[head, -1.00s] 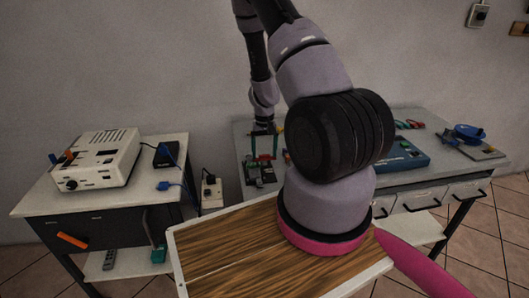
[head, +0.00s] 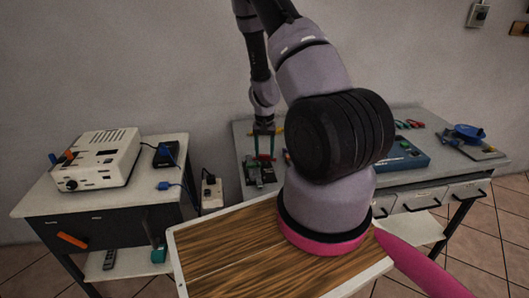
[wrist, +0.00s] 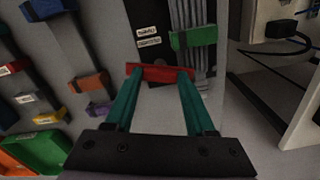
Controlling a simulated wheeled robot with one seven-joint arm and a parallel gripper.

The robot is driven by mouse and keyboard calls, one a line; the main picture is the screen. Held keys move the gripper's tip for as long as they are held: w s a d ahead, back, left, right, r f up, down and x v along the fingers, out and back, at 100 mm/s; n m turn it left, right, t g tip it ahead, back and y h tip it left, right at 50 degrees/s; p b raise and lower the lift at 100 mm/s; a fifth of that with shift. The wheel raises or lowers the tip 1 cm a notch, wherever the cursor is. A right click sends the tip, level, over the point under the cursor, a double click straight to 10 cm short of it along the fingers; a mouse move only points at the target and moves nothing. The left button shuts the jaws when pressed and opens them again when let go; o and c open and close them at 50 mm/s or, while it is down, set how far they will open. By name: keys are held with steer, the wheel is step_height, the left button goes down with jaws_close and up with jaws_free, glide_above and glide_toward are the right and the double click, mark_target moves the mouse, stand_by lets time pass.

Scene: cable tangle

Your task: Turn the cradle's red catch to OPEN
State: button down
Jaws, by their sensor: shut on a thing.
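The red catch (wrist: 160,73) is a short red bar in the wrist view, lying crosswise between my two teal fingertips. My gripper (wrist: 158,82) is shut on it, one finger at each end. The dark cradle (wrist: 143,18) lies beyond it, with two small white labels (wrist: 148,37) too blurred to read for certain. Grey cables run beside the labels under a green clip (wrist: 193,38). In the head view my gripper (head: 264,158) points down at the dark cradle (head: 255,178) on the back table's left end; the catch is too small to make out there.
In the wrist view, grey strips with coloured clips (wrist: 88,82) and a green bin (wrist: 38,152) lie at left, and a white panel (wrist: 301,115) stands at right. In the head view, a blue box (head: 402,156) sits farther right on the back table.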

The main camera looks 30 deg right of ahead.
mark_target(264, 155)
steer(key=m, duration=1.1)
steer(key=shift+m, duration=1.7)
steer(key=shift+c, duration=1.2)
jaws_free()
step_height(264, 155, up, 11)
